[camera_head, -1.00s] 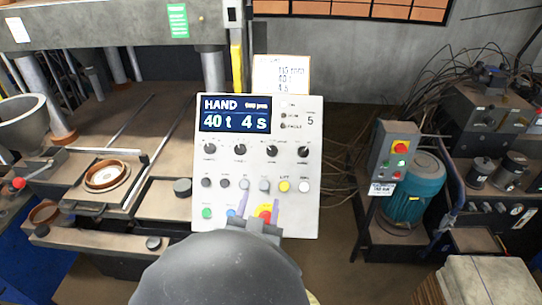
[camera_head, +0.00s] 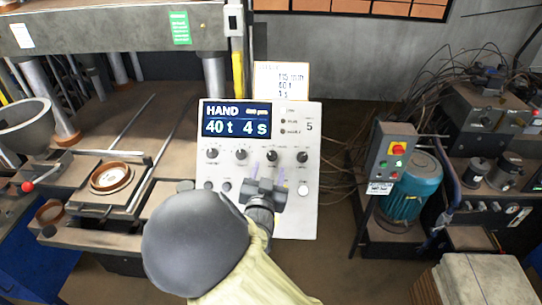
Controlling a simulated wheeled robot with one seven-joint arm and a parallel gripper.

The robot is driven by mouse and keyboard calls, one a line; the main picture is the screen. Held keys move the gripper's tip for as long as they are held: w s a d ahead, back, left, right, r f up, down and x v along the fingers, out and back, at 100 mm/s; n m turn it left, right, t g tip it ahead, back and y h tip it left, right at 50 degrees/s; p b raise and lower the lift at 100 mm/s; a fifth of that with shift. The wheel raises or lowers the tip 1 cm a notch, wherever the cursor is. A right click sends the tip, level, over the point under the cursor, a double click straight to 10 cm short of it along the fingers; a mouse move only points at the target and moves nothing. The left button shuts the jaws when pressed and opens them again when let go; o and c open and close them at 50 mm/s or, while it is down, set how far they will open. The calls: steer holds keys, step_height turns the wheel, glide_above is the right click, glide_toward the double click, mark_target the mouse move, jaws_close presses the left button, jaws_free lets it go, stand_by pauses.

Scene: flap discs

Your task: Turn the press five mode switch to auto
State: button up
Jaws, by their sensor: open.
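The press five control panel (camera_head: 311,180) is a pale board marked 5, tilted back in the middle. Its dark display (camera_head: 236,119) reads HAND, 40 t, 4 s. A row of black knobs crosses it: far left (camera_head: 211,154), second (camera_head: 241,154), third (camera_head: 271,155) and far right (camera_head: 302,157). Their labels are too small to read, so I cannot tell which is the mode switch. My gripper (camera_head: 267,170) is open and empty, its fingertips just below the second and third knobs; contact cannot be told. My gripper and arm hide most of the lower buttons.
A paper note (camera_head: 282,80) stands behind the panel top. A grey switch box (camera_head: 390,155) with a red button and a teal motor (camera_head: 410,190) stand to the right, near loose cables. Press parts, including a brown ring (camera_head: 110,177), lie left. A pale block (camera_head: 478,280) is at lower right.

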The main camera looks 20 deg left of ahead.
mark_target(272, 158)
steer(key=w, duration=0.1)
steer(key=w+p, duration=0.1)
steer(key=w, duration=0.2)
steer(key=shift+w+a, duration=0.35)
steer(key=shift+w, duration=0.05)
steer(key=c, duration=0.9)
steer(key=shift+c, duration=0.2)
